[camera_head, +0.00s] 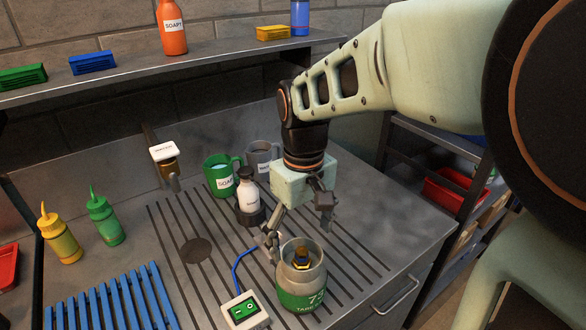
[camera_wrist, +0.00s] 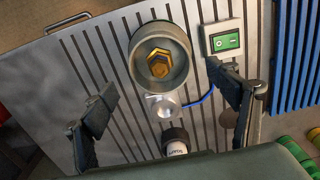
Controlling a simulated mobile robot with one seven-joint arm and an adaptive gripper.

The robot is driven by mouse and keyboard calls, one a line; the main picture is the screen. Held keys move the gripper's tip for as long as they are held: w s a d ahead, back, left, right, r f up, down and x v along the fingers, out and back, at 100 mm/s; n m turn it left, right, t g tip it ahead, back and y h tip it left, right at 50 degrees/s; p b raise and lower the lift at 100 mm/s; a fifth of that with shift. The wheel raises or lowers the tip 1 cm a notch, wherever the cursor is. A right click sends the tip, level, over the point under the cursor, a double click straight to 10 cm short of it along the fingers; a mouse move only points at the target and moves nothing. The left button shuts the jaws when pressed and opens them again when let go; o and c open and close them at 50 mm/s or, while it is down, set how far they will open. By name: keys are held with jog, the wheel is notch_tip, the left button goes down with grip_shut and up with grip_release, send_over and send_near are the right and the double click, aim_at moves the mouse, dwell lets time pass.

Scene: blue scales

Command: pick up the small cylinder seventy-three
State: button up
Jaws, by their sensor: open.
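The small cylinder (camera_head: 301,292) is a grey canister with a green band on which a 7 and part of another digit show. It stands upright on the grooved counter near the front edge. A brass-coloured hex fitting sits in its rim. In the wrist view the cylinder (camera_wrist: 142,72) is seen from above, at top centre. My gripper (camera_head: 297,217) is open and empty, just above and behind the cylinder in the head view. In the wrist view the two fingers of my gripper (camera_wrist: 160,84) are spread to either side, with the cylinder beyond and between them, apart from both.
A switch box (camera_head: 244,310) with a green rocker and blue cable lies left of the cylinder. A small silver round part (camera_wrist: 163,106) sits close behind it. A white bottle (camera_head: 248,194), green mug (camera_head: 219,181) and grey mug (camera_head: 263,155) stand farther back. The counter at right is clear.

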aim_at(302, 249)
notch_tip(302, 249, down, 6)
jog(key=shift+s+r, duration=0.1)
jog(key=shift+s, duration=0.05)
dwell(0.3)
jog(key=c, duration=2)
jog(key=shift+c, duration=0.9)
jog(key=shift+r, duration=0.2)
